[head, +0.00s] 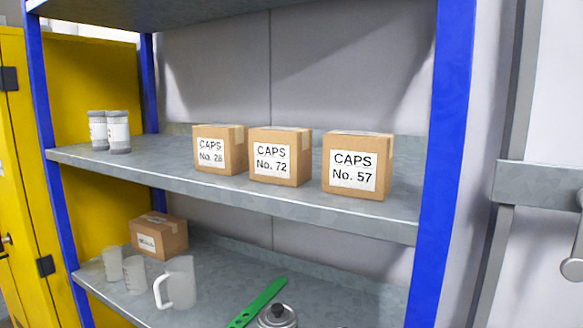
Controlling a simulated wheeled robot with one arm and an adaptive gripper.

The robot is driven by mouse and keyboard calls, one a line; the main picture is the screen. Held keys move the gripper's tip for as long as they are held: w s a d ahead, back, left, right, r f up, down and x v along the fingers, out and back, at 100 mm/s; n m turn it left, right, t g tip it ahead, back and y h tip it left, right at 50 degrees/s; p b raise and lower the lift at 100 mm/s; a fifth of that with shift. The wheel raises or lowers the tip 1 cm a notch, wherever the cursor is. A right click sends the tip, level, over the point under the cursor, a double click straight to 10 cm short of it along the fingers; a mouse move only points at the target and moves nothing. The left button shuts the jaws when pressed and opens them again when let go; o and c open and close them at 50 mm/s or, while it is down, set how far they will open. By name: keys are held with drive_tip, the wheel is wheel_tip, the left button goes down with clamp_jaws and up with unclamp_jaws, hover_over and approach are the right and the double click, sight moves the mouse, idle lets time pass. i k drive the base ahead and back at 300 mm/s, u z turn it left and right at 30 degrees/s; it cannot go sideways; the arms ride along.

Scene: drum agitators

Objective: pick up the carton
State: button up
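Three brown cartons with white labels stand in a row on the grey middle shelf (290,204) in the head view. The left carton (219,149) reads "CAPS No. 28". The middle carton (280,155) reads "CAPS No. 72". The right carton (357,164) reads "CAPS No. 57" and stands apart from the middle one by a small gap. Another brown carton (159,236) with a small label, too small to read surely, sits on the lower shelf at the left. My gripper is not in view.
Two grey-lidded jars (109,131) stand at the middle shelf's left end. The lower shelf holds two beakers (124,268), a jug (177,284), a green tool (258,303) and a metal can (277,317). Blue uprights (446,150) bound the rack. A yellow cabinet (95,110) stands left.

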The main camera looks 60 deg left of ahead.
sight(356, 164)
drive_tip(key=u, duration=2.6)
